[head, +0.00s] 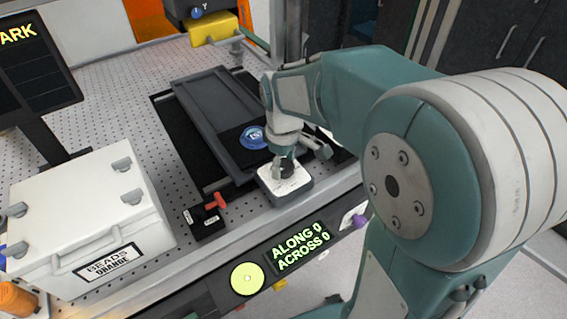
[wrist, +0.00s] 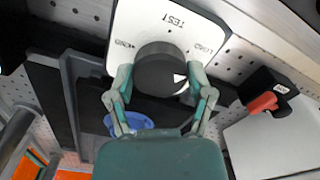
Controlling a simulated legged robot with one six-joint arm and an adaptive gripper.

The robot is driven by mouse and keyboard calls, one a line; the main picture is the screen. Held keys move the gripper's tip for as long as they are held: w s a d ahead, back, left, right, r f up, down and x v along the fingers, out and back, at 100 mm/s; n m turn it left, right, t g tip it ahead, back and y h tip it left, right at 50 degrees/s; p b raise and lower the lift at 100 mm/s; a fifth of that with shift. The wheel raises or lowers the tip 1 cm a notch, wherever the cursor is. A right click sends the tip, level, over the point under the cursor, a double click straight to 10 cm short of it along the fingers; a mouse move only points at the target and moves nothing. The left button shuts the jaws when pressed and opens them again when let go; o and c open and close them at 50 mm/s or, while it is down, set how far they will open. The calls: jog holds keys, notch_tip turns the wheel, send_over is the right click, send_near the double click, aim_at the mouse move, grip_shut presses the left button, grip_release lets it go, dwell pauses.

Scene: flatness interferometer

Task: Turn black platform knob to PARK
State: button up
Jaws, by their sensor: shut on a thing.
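The black platform knob (wrist: 160,68) sits on a white plate (wrist: 125,30) lettered TEST at the top, with smaller labels at left and right that I cannot read surely. A white pointer mark shows on the knob's right side, beside the right finger. My gripper (wrist: 160,82) is shut on the knob, one finger on each side. In the head view my gripper (head: 284,158) comes down on the knob (head: 287,171) atop a small grey box (head: 284,194) at the bench's front edge. A dark screen (head: 35,65) at the left shows letters ending in ARK.
A blue disc (head: 253,137) lies on the dark platform (head: 215,115) behind the knob. A red-handled black switch box (head: 205,217) is left of it. A white case (head: 90,210) stands farther left. A front display (head: 299,246) reads ALONG 0, ACROSS 0, beside a yellow-green disc (head: 247,279).

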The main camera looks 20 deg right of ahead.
jog(key=shift+m, duration=0.3)
jog(key=m, duration=0.6)
jog(key=shift+s+f, duration=0.1)
jog(key=m, duration=0.6)
jog(key=shift+m, duration=0.3)
jog(key=m, duration=1.2)
jog(key=shift+m, duration=0.3)
jog(key=o, duration=1.1)
